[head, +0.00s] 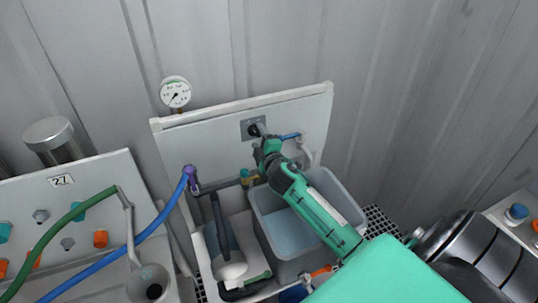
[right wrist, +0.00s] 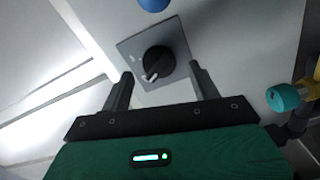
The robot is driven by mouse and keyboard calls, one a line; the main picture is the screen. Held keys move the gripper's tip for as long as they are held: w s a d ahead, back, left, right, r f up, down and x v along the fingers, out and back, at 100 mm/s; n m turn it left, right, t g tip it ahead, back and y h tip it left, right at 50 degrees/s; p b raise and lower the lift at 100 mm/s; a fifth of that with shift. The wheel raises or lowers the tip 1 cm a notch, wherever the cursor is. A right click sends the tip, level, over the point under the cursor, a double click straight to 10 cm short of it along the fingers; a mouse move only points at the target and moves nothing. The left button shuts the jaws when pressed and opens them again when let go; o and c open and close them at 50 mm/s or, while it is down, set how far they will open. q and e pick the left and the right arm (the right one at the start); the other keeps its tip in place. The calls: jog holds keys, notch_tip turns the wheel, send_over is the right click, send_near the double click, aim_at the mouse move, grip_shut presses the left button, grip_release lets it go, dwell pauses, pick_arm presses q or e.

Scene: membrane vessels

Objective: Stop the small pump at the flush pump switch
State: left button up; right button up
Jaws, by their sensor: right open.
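The flush pump switch (head: 247,128) is a dark rotary knob on a square grey plate, on the pale upright panel. In the right wrist view the black knob (right wrist: 157,62) has a white pointer mark aimed to the lower left. My right gripper (head: 262,140) is right in front of the switch. In the right wrist view my right gripper (right wrist: 161,76) is open, one finger on either side of the knob, with gaps showing. I cannot tell how far the fingertips are from the plate. My left gripper is out of view.
A grey tub (head: 262,199) of water stands below the panel, under my right arm. A pressure gauge (head: 175,93) rises above the panel's left top. A blue-handled valve (head: 291,136) is right of the switch. A teal knob (right wrist: 283,97) shows at the wrist view's right.

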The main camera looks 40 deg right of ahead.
jog(key=b+v, duration=0.2)
jog(key=v, duration=0.9)
jog(key=shift+s, duration=0.3)
